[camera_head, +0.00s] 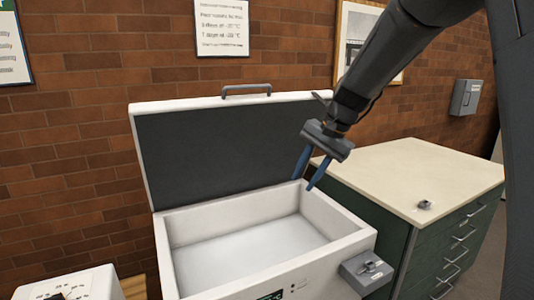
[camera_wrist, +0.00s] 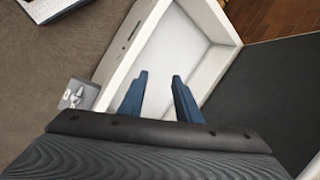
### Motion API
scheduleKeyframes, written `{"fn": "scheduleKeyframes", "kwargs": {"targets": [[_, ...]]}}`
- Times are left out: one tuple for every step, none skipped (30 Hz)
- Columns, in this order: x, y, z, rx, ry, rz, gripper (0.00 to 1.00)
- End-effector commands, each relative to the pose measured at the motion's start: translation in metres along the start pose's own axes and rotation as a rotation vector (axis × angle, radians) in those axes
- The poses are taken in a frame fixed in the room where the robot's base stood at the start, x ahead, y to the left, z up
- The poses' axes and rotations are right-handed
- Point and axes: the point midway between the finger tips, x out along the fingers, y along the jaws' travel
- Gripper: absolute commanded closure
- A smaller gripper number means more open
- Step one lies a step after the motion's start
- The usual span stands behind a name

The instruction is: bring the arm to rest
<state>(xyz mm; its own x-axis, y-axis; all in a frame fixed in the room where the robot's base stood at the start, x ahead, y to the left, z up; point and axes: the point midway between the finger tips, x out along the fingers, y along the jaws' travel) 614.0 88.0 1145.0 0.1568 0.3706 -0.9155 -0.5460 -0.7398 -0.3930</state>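My gripper (camera_head: 309,172) hangs from my arm over the right end of an open white chest (camera_head: 258,284). Its two blue fingers are apart, with nothing between them. In the wrist view my gripper (camera_wrist: 158,82) also shows open and empty, with the white inside floor of the chest (camera_wrist: 178,45) beyond the fingertips. The lid (camera_head: 222,140) stands raised at the back, dark on its inner face, with a handle on its top edge. The part of the chest that I see inside is empty.
A green drawer cabinet with a cream top (camera_head: 415,172) stands right of the chest, a small metal object (camera_head: 424,204) on it. A grey latch box (camera_head: 366,270) juts from the chest's front right. A brick wall (camera_head: 70,130) with notices stands behind.

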Motion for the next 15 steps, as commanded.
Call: {"fn": "scheduleKeyframes", "kwargs": {"targets": [[0.011, 0.031, 0.014, -0.047, 0.019, 0.050, 0.70], [0.017, 0.049, 0.021, -0.080, 0.032, 0.080, 0.70], [0.024, 0.072, 0.030, -0.128, 0.047, 0.118, 0.70], [0.028, 0.089, 0.038, -0.165, 0.057, 0.146, 0.70], [0.033, 0.107, 0.046, -0.204, 0.065, 0.173, 0.70], [0.039, 0.129, 0.058, -0.256, 0.073, 0.208, 0.70], [0.043, 0.145, 0.066, -0.296, 0.079, 0.232, 0.70], [0.046, 0.160, 0.074, -0.336, 0.082, 0.254, 0.70], [0.051, 0.179, 0.086, -0.386, 0.084, 0.281, 0.70], [0.053, 0.192, 0.093, -0.423, 0.087, 0.298, 0.70], [0.056, 0.203, 0.101, -0.458, 0.088, 0.314, 0.70], [0.058, 0.217, 0.110, -0.499, 0.088, 0.331, 0.70], [0.060, 0.226, 0.116, -0.527, 0.086, 0.342, 0.70], [0.062, 0.233, 0.122, -0.551, 0.086, 0.352, 0.70], [0.063, 0.241, 0.128, -0.579, 0.085, 0.361, 0.70]]}}
